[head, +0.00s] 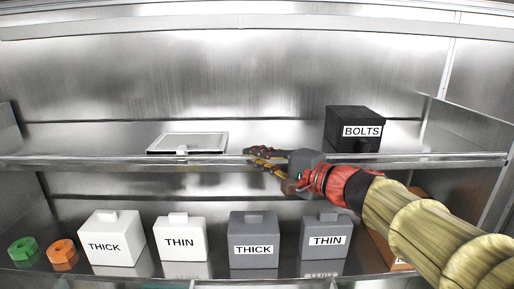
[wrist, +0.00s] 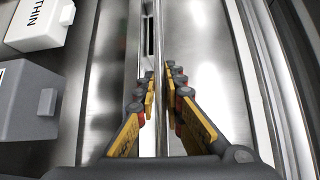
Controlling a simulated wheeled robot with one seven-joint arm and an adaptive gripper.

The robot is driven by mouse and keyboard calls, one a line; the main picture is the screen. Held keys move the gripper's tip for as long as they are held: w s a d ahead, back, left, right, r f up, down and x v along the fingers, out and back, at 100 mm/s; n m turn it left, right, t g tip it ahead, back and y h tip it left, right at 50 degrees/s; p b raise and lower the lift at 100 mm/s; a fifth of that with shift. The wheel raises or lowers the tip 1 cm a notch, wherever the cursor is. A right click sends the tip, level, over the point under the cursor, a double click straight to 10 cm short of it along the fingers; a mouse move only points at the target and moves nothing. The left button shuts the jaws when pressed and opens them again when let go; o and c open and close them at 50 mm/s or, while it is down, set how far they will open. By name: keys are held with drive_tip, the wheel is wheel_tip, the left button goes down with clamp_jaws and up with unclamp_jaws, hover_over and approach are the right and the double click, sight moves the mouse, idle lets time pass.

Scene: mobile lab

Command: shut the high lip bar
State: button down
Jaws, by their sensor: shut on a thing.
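The high lip bar (head: 90,160) is a thin metal bar along the front edge of the upper shelf in the head view. My gripper (head: 250,157) reaches in from the right and is at this bar, near the middle of the shelf front. In the wrist view the bar (wrist: 158,60) runs lengthwise between the two yellow and dark fingers of my gripper (wrist: 161,88), which are shut on it. I cannot tell from these frames whether the bar is raised or lowered. My fingers hide part of it.
On the upper shelf are a white-framed flat tray (head: 187,142) left of my gripper and a black BOLTS box (head: 350,121) at the right. Below stand white and grey THICK and THIN boxes (head: 254,230), with a green nut (head: 22,249) and an orange nut (head: 62,254) at left.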

drive_tip(key=shift+w+r+m+g+h+p, duration=0.2)
drive_tip(key=shift+w+m+g+h+p, duration=0.3)
drive_tip(key=shift+m+g+p, duration=0.5)
drive_tip(key=shift+w+r+m+g+h+p, duration=0.15)
drive_tip(key=shift+w+m+g+h+p, duration=0.4)
drive_tip(key=shift+p, duration=0.75)
drive_tip(key=shift+g, duration=0.45)
drive_tip(key=c, duration=1.9)
unclamp_jaws()
drive_tip(key=shift+f, duration=0.1)
drive_tip(key=v, duration=1.2)
drive_tip(key=shift+f, duration=0.15)
drive_tip(key=shift+d, duration=0.1)
